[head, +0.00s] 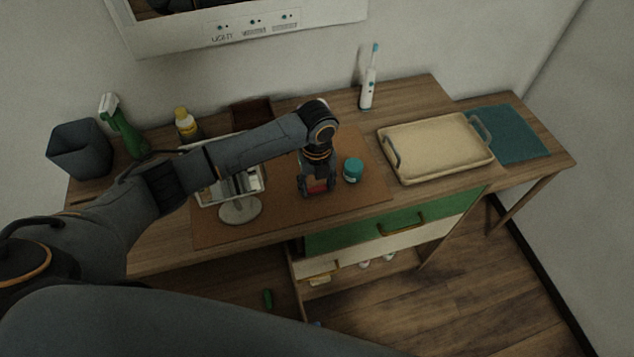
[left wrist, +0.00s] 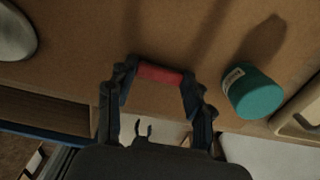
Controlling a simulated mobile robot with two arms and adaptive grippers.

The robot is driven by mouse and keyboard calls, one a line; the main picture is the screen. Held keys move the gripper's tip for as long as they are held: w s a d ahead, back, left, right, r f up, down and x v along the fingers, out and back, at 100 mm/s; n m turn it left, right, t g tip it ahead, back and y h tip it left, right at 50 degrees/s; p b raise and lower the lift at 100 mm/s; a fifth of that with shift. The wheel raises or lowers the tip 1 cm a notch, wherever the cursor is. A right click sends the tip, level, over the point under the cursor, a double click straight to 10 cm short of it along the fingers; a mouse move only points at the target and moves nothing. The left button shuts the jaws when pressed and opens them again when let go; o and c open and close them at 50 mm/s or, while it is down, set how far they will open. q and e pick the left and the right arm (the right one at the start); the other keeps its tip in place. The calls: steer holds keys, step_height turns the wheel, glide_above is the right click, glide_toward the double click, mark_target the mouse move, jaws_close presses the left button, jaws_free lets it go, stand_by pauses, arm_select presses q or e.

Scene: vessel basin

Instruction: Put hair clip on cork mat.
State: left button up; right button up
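The red hair clip (head: 318,186) is between the fingers of my left gripper (head: 318,191), over the brown cork mat (head: 285,217). In the left wrist view the clip (left wrist: 160,73) spans the gap between both fingertips (left wrist: 159,76), and the fingers touch its ends. The cork mat (left wrist: 75,65) fills the ground behind it. I cannot tell whether the clip touches the mat or hangs just above it. My right gripper is not in view.
A beige tray (head: 436,146) lies further right, near a teal mat (head: 510,134). The front part of the cork mat is clear.

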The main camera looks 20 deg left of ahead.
mark_target(317, 188)
arm_select(q)
steer(key=o, duration=0.4)
steer(key=shift+r, duration=0.65)
step_height(317, 188, up, 11)
steer(key=shift+r+b, duration=0.1)
steer(key=shift+b, duration=0.75)
